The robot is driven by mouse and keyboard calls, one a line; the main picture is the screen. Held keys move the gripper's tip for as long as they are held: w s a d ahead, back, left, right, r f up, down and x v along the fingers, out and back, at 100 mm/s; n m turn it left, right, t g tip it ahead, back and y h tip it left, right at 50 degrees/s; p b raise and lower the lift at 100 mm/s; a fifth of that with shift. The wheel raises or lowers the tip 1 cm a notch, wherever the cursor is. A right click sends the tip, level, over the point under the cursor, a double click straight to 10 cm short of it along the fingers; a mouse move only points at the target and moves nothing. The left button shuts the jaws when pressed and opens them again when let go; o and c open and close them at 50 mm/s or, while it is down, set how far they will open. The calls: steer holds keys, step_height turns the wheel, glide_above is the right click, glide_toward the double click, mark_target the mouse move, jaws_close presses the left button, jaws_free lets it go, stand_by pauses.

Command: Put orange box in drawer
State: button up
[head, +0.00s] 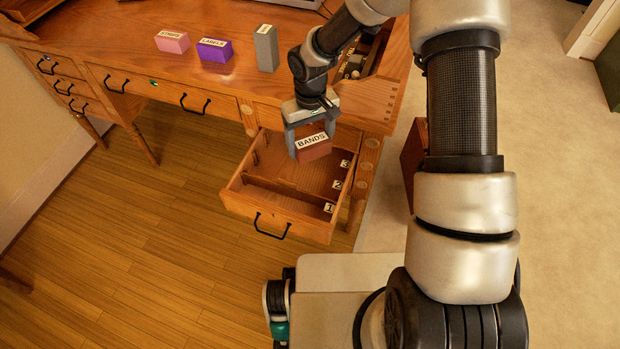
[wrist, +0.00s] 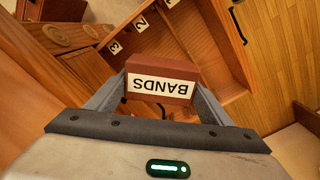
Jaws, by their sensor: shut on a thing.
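The orange-brown box labelled BANDS (head: 314,152) is held between the fingers of my gripper (head: 309,140). It hangs over the back part of the open drawer (head: 262,205). In the wrist view the box (wrist: 160,70) sits between both fingertips, its label upside down, with the drawer (wrist: 205,45) beyond it. The drawer has low dividers and number tags 1, 2 and 3, with 1 nearest the front. The compartments that show look empty; the box and gripper hide part of the back. I cannot tell the exact gap between box and drawer floor.
On the wooden desk (head: 130,55) stand a pink box (head: 172,43), a purple LABELS box (head: 214,51) and a grey box (head: 266,50). A recessed tray (head: 362,58) with small items lies at the desk's right. The floor left of the drawer is clear.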

mark_target(310, 183)
step_height(310, 183, down, 16)
steer(key=b, duration=0.3)
steer(key=shift+f+b, duration=0.25)
steer(key=shift+b, duration=0.15)
steer(key=shift+f, duration=0.1)
steer(key=o, duration=0.7)
steer(key=shift+f, duration=0.1)
steer(key=shift+o, duration=0.7)
steer(key=shift+r, duration=0.45)
step_height(310, 183, up, 12)
steer(key=p, duration=0.3)
steer(key=shift+f, duration=0.2)
